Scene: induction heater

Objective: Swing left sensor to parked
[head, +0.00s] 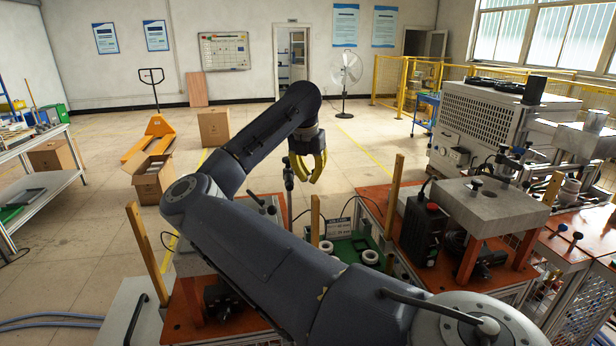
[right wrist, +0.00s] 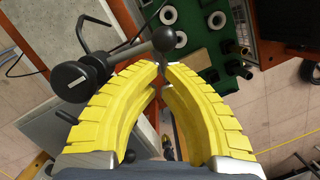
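My right gripper (head: 308,178) hangs from the arm arching across the head view. In the right wrist view its curved yellow fingers (right wrist: 162,70) leave a narrow gap at the tips, with nothing gripped between them. A dark ball knob (right wrist: 163,38) on a rod lies just past the tips. The rod runs left to black cylindrical parts (right wrist: 75,80), which look like the left sensor. In the head view a slim black post (head: 289,178), apparently the same sensor, stands beside the gripper. Contact with the knob cannot be told. My left gripper is not in view.
A green tray (head: 345,248) with pale rings (head: 371,257) sits on the orange bench. A black control box (head: 424,230) and a grey block on legs (head: 485,205) stand to its right. Wooden posts (head: 395,195) rise around the bench.

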